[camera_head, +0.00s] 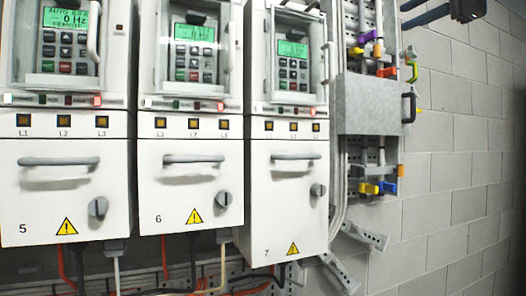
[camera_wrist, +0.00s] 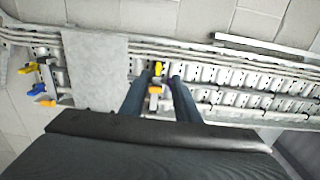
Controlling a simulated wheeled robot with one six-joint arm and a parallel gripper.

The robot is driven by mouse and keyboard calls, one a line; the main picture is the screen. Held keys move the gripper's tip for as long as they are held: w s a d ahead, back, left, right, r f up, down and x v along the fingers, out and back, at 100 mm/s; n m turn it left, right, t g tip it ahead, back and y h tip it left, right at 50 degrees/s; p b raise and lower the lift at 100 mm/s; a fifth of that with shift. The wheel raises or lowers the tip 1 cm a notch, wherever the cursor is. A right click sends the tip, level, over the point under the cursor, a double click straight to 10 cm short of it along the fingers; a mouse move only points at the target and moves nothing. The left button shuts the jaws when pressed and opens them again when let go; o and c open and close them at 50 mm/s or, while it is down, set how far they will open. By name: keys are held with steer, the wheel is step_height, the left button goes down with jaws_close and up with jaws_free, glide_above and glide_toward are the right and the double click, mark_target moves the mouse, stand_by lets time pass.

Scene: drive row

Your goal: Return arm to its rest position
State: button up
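My gripper (camera_head: 404,15) shows at the top right edge of the head view. Its two dark blue fingers point left, and the rest of the arm is out of the picture. In the wrist view my gripper (camera_wrist: 163,78) has its fingers apart, with nothing held between them. A yellow clip and an orange clip on the rack behind show through the gap. I cannot tell how far the fingertips are from the rack.
Drive cabinets 5 (camera_head: 70,205), 6 (camera_head: 186,205) and 7 (camera_head: 284,215) stand in a row. A grey metal rack (camera_head: 372,110) with coloured clips is right of cabinet 7. The block wall (camera_head: 450,170) below my gripper looks clear.

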steer(key=w+a+f+n+g+h, duration=0.1)
steer(key=w+a+f+g, duration=0.15)
steer(key=f, duration=1.15)
steer(key=w+a+f+g+h, duration=0.1)
steer(key=w+f+g, duration=0.15)
steer(key=f, duration=1.15)
steer(key=w+a+f+n+g+h, duration=0.1)
steer(key=w+a+f+g, duration=0.15)
steer(key=f, duration=1.25)
steer(key=s+a+f+n+g+h, duration=0.1)
steer(key=s+a+f+n+g, duration=0.1)
steer(key=s+f, duration=0.6)
steer(key=s+a+f+n+g+h, duration=0.1)
steer(key=s+a+f+n+g, duration=0.2)
steer(key=s+f, duration=0.6)
steer(key=s+a+f+n+g+h, duration=0.1)
steer(key=s+a+f+n+g, duration=0.2)
steer(key=f, duration=1.6)
steer(key=s+a+n, duration=0.3)
steer(key=s, duration=0.3)
steer(key=shift+n+h, duration=0.4)
steer(key=shift+s, duration=0.1)
